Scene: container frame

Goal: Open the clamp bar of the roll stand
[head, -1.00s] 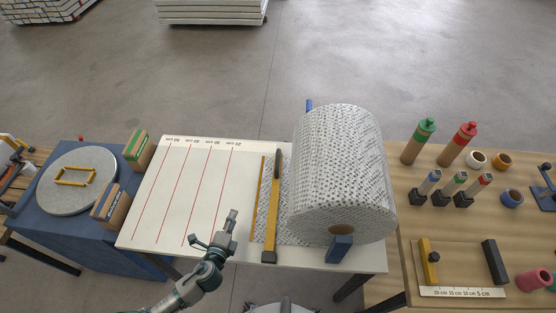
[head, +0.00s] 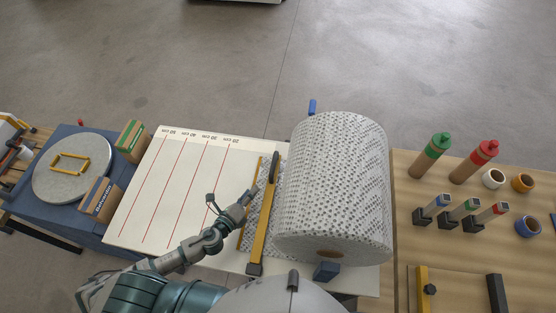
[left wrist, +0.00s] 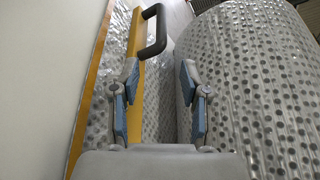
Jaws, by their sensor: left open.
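My left gripper (head: 248,197) is just left of the bar in the head view. In the left wrist view its two blue-padded fingers (left wrist: 160,105) are apart and empty. The black handle (left wrist: 156,32) shows beyond the fingertips there, and the yellow bar (left wrist: 137,75) runs behind the left finger. My right gripper is in neither view.
The white board (head: 165,195) with red length lines lies left of the bar. A blue table (head: 60,205) with a grey disc (head: 75,185) and cartons stands farther left.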

